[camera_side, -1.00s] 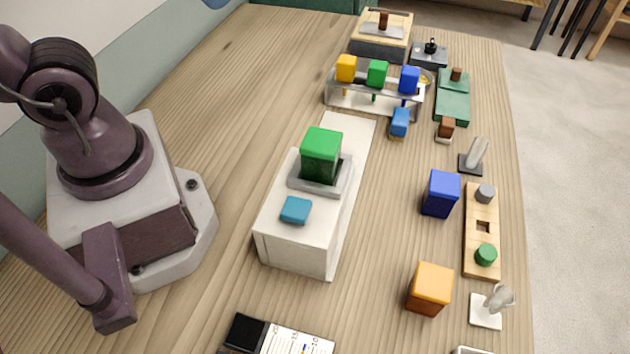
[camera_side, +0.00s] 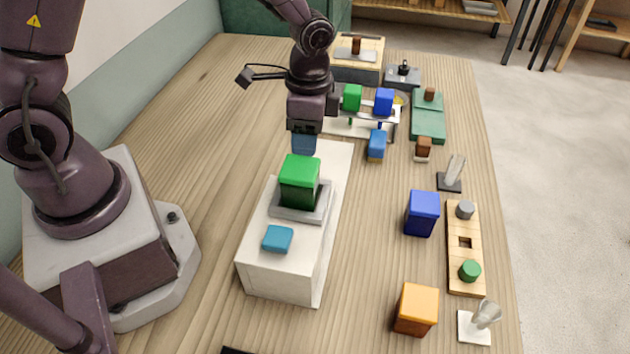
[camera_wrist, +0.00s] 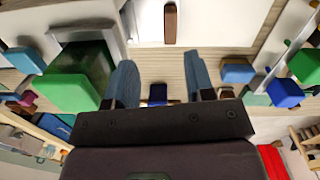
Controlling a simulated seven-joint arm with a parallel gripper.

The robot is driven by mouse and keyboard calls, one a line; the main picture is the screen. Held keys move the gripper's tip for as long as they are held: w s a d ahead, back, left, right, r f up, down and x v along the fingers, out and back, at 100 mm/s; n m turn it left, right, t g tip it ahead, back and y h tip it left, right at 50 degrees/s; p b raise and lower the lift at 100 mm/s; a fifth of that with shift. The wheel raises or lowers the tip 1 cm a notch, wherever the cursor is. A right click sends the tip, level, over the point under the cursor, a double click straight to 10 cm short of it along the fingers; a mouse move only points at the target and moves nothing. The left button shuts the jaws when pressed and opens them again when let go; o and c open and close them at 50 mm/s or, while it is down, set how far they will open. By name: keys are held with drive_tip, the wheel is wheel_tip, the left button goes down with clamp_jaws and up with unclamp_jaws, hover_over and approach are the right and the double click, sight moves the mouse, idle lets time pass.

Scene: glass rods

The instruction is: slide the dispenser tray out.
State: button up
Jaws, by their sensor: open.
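The white dispenser (camera_side: 280,272) stands in the middle of the table. It carries a green block (camera_side: 299,180) in a grey holder and a light-blue piece (camera_side: 278,239) at its near end. A low, flat white strip (camera_side: 337,165), which may be the tray, extends behind it. My gripper (camera_side: 304,143) hangs near that strip, beyond the green block; contact cannot be told. In the wrist view, my gripper (camera_wrist: 160,85) has its blue-grey fingers apart with nothing held. A white panel with a brown bar (camera_wrist: 170,22) lies ahead of the fingers. The green block also shows at left (camera_wrist: 70,88).
A rack (camera_side: 350,128) with coloured blocks stands beyond my gripper, partly hidden by it. A small blue block (camera_side: 377,144) is nearby. A blue block (camera_side: 422,213), an orange block (camera_side: 416,309) and a wooden peg board (camera_side: 464,250) stand right. Table left of the dispenser is clear.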

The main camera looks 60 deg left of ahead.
drive_tip(key=shift+m+t, duration=0.4)
drive_tip(key=shift+m, duration=0.4)
drive_tip(key=f, duration=0.4)
drive_tip(key=w+f, duration=0.1)
drive_tip(key=f, duration=0.7)
drive_tip(key=shift+w+d+f, duration=0.1)
drive_tip(key=shift+w+f, duration=0.2)
drive_tip(key=shift+w, duration=0.05)
